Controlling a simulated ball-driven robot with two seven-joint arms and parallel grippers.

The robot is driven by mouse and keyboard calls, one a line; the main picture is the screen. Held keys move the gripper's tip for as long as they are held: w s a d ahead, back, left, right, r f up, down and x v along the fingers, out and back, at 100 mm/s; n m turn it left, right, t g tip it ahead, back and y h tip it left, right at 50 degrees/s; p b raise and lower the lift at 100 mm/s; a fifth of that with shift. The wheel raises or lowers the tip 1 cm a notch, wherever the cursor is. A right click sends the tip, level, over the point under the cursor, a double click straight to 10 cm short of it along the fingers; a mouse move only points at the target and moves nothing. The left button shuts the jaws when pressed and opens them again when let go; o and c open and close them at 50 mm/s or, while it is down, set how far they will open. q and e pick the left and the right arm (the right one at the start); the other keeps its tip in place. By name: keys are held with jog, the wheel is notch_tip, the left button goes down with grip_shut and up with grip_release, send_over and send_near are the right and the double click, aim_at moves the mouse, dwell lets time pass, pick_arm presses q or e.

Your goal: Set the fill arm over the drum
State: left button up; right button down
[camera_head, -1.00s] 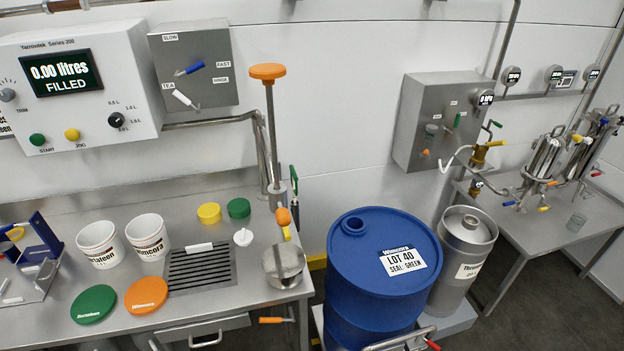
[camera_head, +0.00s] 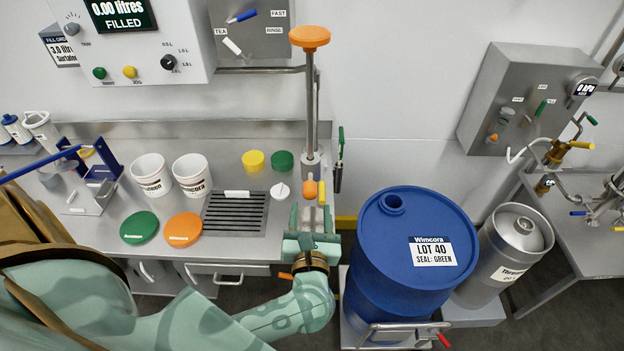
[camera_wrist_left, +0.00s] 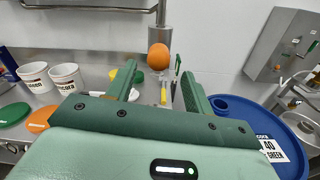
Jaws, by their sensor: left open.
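The fill arm's upright steel post (camera_head: 309,105) stands at the bench's right end, with an orange cap (camera_head: 309,37) on top. An orange ball knob (camera_head: 310,190) shows low in front of the post, beside a yellow handle (camera_head: 321,192). The blue drum (camera_head: 375,262), with a round opening (camera_head: 392,203) in its lid, stands right of the bench. My left gripper (camera_head: 311,213) is open just in front of the orange knob. In the left wrist view the knob (camera_wrist_left: 159,57) appears between and beyond the finger tips; contact cannot be told. My right gripper is out of view.
On the bench are white tubs (camera_head: 191,175), green and orange lids (camera_head: 183,229), a slotted drain (camera_head: 235,215) and a blue rack (camera_head: 101,165). A steel keg (camera_head: 515,240) stands right of the drum. A grey control box (camera_head: 515,95) hangs behind.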

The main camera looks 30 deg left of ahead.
aim_at(310, 183)
pick_arm(q)
jog(key=x, duration=0.9)
jog(key=shift+a, duration=0.2)
grip_shut()
